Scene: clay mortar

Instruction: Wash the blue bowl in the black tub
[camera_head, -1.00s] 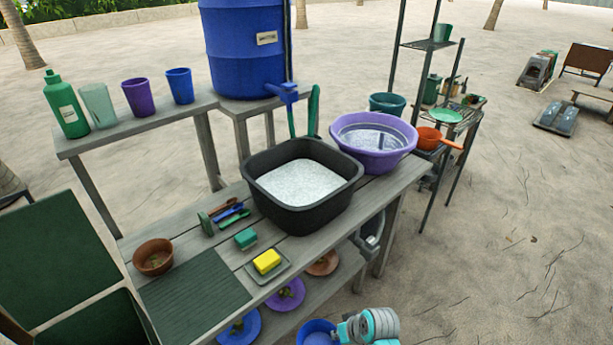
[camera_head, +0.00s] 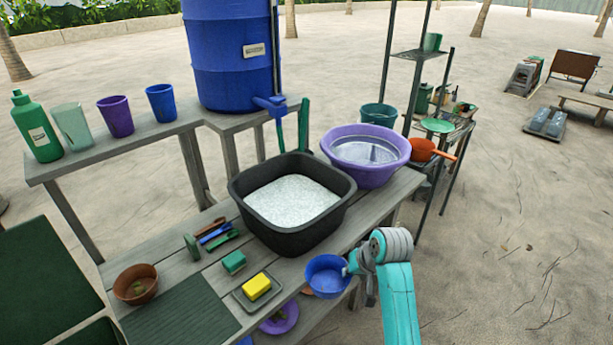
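The blue bowl (camera_head: 327,276) is at my gripper (camera_head: 350,268), upright and off the ground at the front edge of the wooden table. My gripper appears to hold it by its right rim; the fingertips are small and partly hidden. The black tub (camera_head: 292,203) stands on the table behind and to the left of the bowl, filled with white suds. The bowl is outside the tub and apart from it.
A purple basin (camera_head: 366,153) with water stands right of the tub. A yellow sponge (camera_head: 256,287), green scrubber (camera_head: 233,262), brushes (camera_head: 215,233) and a brown bowl (camera_head: 135,285) lie left of it. A blue barrel (camera_head: 230,60) stands behind.

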